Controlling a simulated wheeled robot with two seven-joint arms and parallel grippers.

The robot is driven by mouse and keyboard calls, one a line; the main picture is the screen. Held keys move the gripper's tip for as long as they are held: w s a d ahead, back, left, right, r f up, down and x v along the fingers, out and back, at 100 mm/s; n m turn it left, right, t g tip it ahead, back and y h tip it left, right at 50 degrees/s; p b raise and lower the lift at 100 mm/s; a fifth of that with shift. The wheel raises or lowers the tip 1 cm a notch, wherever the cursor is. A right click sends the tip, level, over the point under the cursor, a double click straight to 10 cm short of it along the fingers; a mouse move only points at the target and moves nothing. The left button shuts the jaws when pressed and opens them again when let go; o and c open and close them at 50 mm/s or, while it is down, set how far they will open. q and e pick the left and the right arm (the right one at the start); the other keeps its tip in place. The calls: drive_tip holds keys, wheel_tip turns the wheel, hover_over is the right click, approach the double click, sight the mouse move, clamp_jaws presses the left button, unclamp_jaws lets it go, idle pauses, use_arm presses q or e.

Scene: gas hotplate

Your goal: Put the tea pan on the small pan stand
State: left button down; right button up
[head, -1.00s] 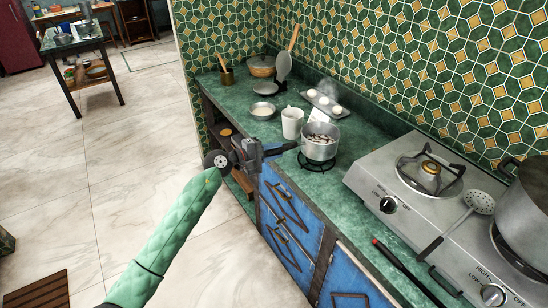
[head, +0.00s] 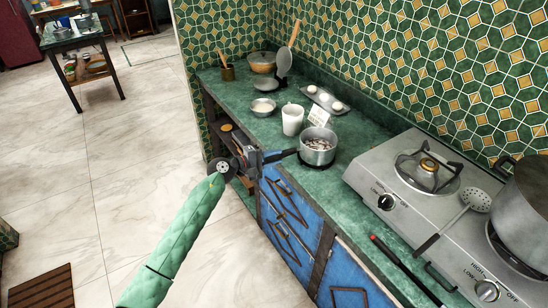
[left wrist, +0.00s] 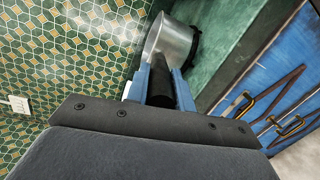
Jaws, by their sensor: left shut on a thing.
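The tea pan (head: 317,148) is a small silver pan with dark contents and a dark handle (head: 284,154) pointing left. It looks upright over the small pan stand (head: 316,164), whose dark edge shows just beneath it. It seems to rest on the stand, but I cannot tell whether a thin gap is left. My left gripper (head: 266,159) is shut on the handle, left of the pan. In the left wrist view the black handle (left wrist: 161,85) lies between the blue fingers, with the pan (left wrist: 174,42) beyond. My right gripper is not in view.
A white mug (head: 292,119) stands close behind the pan, with a card (head: 319,116) and a tray (head: 325,101) near it. A small bowl (head: 263,107) is farther left. The gas hotplate (head: 378,176) is to the right. Blue cabinet doors (head: 288,218) are below the counter.

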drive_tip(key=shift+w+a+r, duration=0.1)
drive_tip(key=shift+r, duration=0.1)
use_arm(q)
drive_tip(key=c, duration=1.2)
unclamp_jaws()
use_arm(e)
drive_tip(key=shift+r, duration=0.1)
